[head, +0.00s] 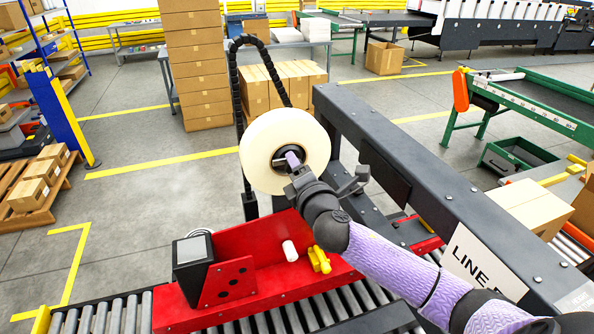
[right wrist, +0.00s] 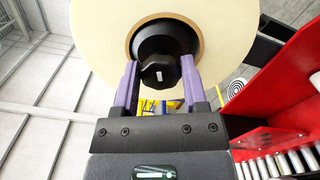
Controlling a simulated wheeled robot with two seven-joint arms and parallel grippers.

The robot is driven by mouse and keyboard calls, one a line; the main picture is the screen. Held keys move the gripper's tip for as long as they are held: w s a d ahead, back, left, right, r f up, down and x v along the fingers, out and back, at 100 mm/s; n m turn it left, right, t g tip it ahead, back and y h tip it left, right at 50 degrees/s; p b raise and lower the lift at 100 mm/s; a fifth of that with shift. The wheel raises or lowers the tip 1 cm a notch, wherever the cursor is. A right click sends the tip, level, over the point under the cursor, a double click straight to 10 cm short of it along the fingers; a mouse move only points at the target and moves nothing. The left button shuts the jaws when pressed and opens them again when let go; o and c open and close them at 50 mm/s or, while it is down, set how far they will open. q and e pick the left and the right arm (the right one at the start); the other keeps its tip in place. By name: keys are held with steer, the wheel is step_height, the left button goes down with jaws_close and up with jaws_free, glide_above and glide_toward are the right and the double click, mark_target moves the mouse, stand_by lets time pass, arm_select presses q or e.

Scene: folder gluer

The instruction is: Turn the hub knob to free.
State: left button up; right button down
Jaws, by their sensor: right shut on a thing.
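The hub knob (right wrist: 162,73) is a black faceted knob with a small white mark, at the centre of a large cream tape roll (right wrist: 95,35). My right gripper (right wrist: 160,85) is shut on the knob, with one purple finger on each side of it. In the head view the tape roll (head: 262,140) stands upright above the red machine, and my right gripper (head: 291,163) reaches its hub from the front. The gripper hides most of the knob there. My left gripper is not in view.
The red machine (head: 255,268) sits over a roller conveyor (head: 120,312), with a yellow handle (head: 319,260) and white roller (head: 290,250) on it. A dark beam (head: 440,180) with a line sign (head: 480,262) runs close beside my right arm. A black cable chain (head: 238,100) arches behind the roll.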

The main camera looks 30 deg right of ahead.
steer(key=shift+f+m, duration=0.1)
steer(key=shift+m, duration=2.2)
steer(key=shift+c, duration=0.8)
jaws_free()
steer(key=b+v, duration=0.1)
steer(key=v, duration=0.9)
steer(key=shift+b, duration=0.3)
